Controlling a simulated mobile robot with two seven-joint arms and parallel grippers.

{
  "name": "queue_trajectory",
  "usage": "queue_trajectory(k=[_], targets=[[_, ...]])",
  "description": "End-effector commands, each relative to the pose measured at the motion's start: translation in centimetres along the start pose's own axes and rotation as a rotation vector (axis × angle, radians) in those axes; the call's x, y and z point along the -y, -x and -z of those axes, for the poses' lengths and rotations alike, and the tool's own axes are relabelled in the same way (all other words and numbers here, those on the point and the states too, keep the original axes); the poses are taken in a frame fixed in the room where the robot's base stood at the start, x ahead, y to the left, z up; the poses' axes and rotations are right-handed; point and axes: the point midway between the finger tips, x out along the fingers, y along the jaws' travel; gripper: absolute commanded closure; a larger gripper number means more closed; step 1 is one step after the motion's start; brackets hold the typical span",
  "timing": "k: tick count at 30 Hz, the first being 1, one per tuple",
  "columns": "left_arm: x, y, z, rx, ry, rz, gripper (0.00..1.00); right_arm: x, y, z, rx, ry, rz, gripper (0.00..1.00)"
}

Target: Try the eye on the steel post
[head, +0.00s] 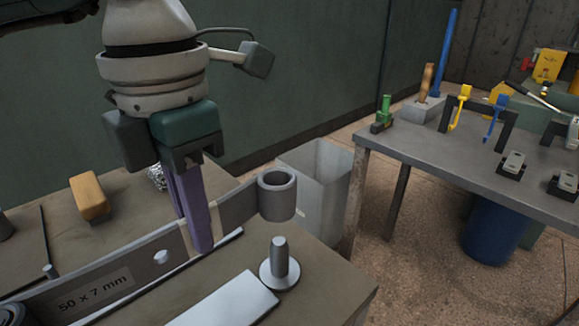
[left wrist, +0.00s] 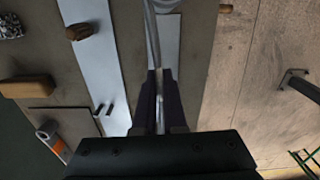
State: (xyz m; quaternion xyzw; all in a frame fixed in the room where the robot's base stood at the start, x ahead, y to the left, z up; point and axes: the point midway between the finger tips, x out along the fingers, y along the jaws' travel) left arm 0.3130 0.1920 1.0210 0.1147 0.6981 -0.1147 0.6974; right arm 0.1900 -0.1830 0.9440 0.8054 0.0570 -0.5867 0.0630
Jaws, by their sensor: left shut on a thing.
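A dark steel leaf spring (head: 238,207), edge-up and marked "50 x 7 mm", runs across the head view from lower left to a rolled eye (head: 277,200) at its right end. My left gripper (head: 195,225) is shut on the leaf with purple fingers, left of the eye. In the left wrist view the leaf (left wrist: 153,38) shows edge-on between the fingers (left wrist: 160,100). The steel post (head: 280,258) stands upright on a round base on the bench. The eye appears above the post in the picture, apart from it; the depth between them is unclear. My right gripper is out of view.
A pale flat strip (head: 230,302) lies on the bench left of the post. A wooden block (head: 90,196) lies at the back left. A grey bin (head: 320,178) stands beyond the bench. Another table (head: 400,143) with coloured tools stands at the right, above a blue bucket (head: 495,232).

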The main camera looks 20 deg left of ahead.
Motion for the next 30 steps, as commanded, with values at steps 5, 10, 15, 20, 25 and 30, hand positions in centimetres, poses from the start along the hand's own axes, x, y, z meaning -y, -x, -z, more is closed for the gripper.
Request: queue_trajectory(k=[5, 10, 15, 20, 25, 30], targets=[[0.0, -2.1, -0.1, 0.004, 0.000, 0.001, 1.00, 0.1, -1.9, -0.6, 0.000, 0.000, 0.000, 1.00], [0.0, -3.3, -0.1, 0.004, 0.000, 0.001, 1.00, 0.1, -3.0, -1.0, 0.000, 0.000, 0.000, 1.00], [0.0, -3.8, -0.1, 0.005, 0.000, 0.001, 1.00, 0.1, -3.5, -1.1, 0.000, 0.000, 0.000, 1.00], [0.0, -3.8, -0.1, 0.005, 0.000, 0.001, 1.00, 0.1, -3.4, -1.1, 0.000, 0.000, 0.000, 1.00], [0.0, -3.7, -0.1, 0.004, 0.000, 0.001, 1.00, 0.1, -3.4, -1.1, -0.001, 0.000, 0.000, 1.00], [0.0, -3.7, -0.1, 0.004, 0.000, 0.001, 1.00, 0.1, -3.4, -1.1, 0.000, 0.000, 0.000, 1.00]])
